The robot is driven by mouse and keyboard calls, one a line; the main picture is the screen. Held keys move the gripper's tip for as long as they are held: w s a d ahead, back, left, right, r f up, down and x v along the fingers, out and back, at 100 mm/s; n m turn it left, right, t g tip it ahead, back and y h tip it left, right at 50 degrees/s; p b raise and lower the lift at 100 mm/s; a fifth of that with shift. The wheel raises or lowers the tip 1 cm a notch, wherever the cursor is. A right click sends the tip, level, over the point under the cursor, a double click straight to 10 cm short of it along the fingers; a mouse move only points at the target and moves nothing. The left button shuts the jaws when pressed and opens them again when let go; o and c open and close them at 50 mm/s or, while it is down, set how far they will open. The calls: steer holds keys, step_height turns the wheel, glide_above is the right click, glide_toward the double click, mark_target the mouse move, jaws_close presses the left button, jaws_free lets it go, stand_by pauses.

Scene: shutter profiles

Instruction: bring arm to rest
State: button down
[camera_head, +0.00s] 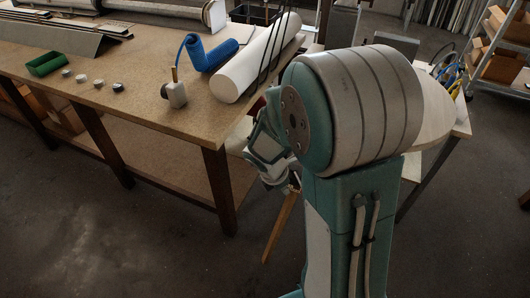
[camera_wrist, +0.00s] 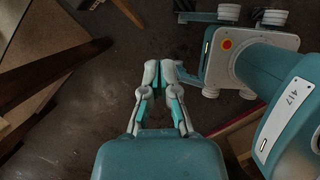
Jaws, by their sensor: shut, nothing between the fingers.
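My gripper (camera_wrist: 159,70) shows in the wrist view with its two fingers together and nothing between them. Bare dark floor lies beyond the fingertips. My arm (camera_head: 355,105) fills the centre right of the head view, with a large teal and grey joint in front. The wrist part of my arm (camera_head: 268,148) shows left of that joint, beside the near corner of the workbench (camera_head: 150,130). I cannot make out the fingertips in the head view. In the wrist view my own teal body and arm parts show at the right.
The bench holds a white roll (camera_head: 255,62), a blue bent piece (camera_head: 207,53), a green tray (camera_head: 47,64), several small round parts and grey profiles (camera_head: 60,40). Bench legs stand close to my wrist. A shelf with cardboard boxes (camera_head: 502,72) is at far right. Floor at front left is clear.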

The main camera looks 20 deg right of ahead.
steer(key=shift+d+r, duration=0.1)
steer(key=s+a+r+m+t+y, duration=0.1)
steer(key=s+a+r+m, duration=0.2)
steer(key=r+m, duration=0.3)
steer(key=s+a+r+m+t+y, duration=0.1)
steer(key=s+a+r+m+t, duration=0.1)
steer(key=s+r+m, duration=0.3)
steer(key=s+a+r+m+t+y, duration=0.2)
steer(key=s+a+r+m, duration=0.2)
steer(key=r+m, duration=0.4)
steer(key=v, duration=0.2)
steer(key=shift+a+r, duration=0.2)
steer(key=shift+r, duration=0.1)
